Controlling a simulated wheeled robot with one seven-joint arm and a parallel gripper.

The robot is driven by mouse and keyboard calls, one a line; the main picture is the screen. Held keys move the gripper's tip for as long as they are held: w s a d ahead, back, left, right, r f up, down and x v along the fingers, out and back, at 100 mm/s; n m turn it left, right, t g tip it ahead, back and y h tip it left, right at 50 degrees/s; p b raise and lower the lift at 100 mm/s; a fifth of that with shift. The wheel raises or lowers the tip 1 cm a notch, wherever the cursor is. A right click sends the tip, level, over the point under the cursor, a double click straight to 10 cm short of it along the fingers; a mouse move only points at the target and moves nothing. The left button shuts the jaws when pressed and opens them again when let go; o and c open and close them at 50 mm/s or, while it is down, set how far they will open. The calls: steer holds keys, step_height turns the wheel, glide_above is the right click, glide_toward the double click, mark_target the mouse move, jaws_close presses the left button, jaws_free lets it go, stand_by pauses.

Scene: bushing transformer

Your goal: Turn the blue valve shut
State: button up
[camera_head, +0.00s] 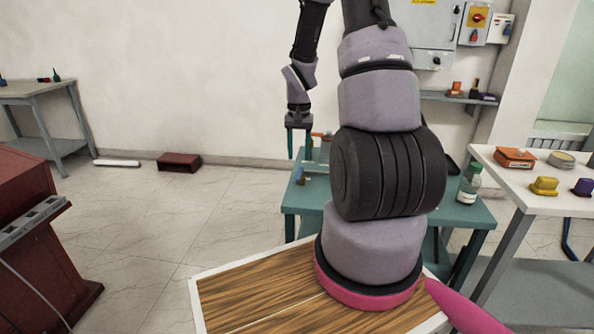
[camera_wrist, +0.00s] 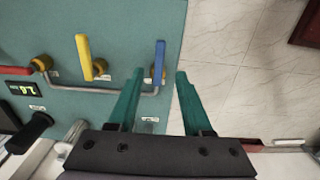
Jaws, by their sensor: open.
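The blue valve handle (camera_wrist: 159,60) stands upright in the wrist view, near the right edge of a teal panel (camera_wrist: 120,20). My gripper (camera_wrist: 159,74) is open, with one green finger to each side of the blue handle in the picture. I cannot tell whether the handle is between the fingers in depth. No contact shows. In the head view my gripper (camera_head: 299,154) points down over the teal table (camera_head: 300,200), just above a small blue part (camera_head: 301,176). My own arm hides much of that table.
A yellow handle (camera_wrist: 84,57) and a red handle (camera_wrist: 14,70) are left of the blue one, along a grey pipe (camera_wrist: 115,91). A black knob (camera_wrist: 28,131) is lower left. Open floor (camera_wrist: 235,60) lies right of the panel. A bottle (camera_head: 468,185) stands on the table's right.

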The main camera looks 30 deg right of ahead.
mark_target(299, 175)
step_height(299, 175, down, 7)
steer(key=shift+r, duration=0.2)
jaws_close()
stand_by(1.5)
